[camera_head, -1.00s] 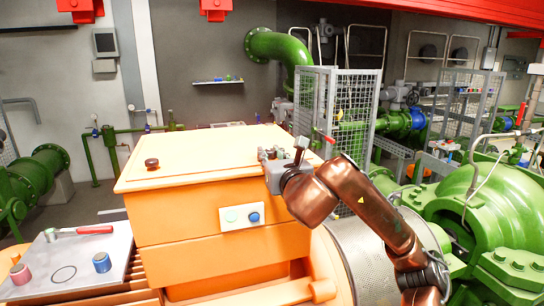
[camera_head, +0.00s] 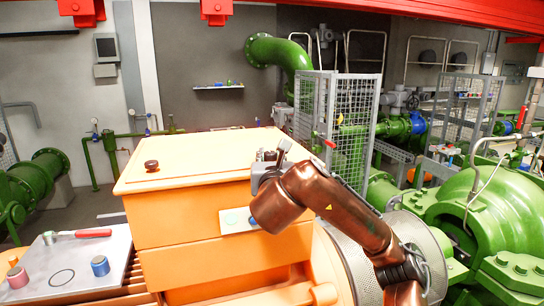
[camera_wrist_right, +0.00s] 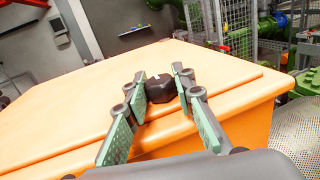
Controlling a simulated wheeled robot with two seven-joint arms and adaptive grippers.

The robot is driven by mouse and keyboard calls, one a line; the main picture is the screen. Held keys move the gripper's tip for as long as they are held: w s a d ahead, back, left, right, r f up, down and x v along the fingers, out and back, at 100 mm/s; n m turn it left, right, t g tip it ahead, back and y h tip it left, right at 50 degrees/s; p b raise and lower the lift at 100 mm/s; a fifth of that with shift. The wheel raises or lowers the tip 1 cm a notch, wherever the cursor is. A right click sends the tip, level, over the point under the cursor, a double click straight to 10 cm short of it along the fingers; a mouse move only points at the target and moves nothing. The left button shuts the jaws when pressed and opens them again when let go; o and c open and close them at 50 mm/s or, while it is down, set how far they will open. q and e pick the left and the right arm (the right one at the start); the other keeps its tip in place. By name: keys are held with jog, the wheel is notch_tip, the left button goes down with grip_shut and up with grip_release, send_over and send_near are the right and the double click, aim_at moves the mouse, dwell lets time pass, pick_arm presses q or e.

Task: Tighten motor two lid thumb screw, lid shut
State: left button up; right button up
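The orange motor box (camera_head: 200,210) has its flat lid (camera_head: 205,160) lying shut on top. One dark thumb screw (camera_head: 151,164) stands at the lid's left side in the head view. My right gripper (camera_head: 270,156) is at the lid's right edge, tilted down. In the right wrist view its two fingers (camera_wrist_right: 160,80) lie close on both sides of another dark thumb screw (camera_wrist_right: 160,90), seemingly touching it. My left gripper is not in view.
A grey plate (camera_head: 70,262) at the left holds a red-handled tool (camera_head: 80,234) and blue (camera_head: 100,266) and pink (camera_head: 18,277) knobs. A mesh cage (camera_head: 340,120) and green pipework (camera_head: 480,210) stand behind and right. The lid's middle is clear.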

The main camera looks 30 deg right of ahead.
jog(key=o, duration=0.5)
jog(key=shift+d, duration=0.1)
jog(key=shift+c, duration=0.2)
jog(key=v, duration=1.2)
jog(key=shift+f, duration=0.1)
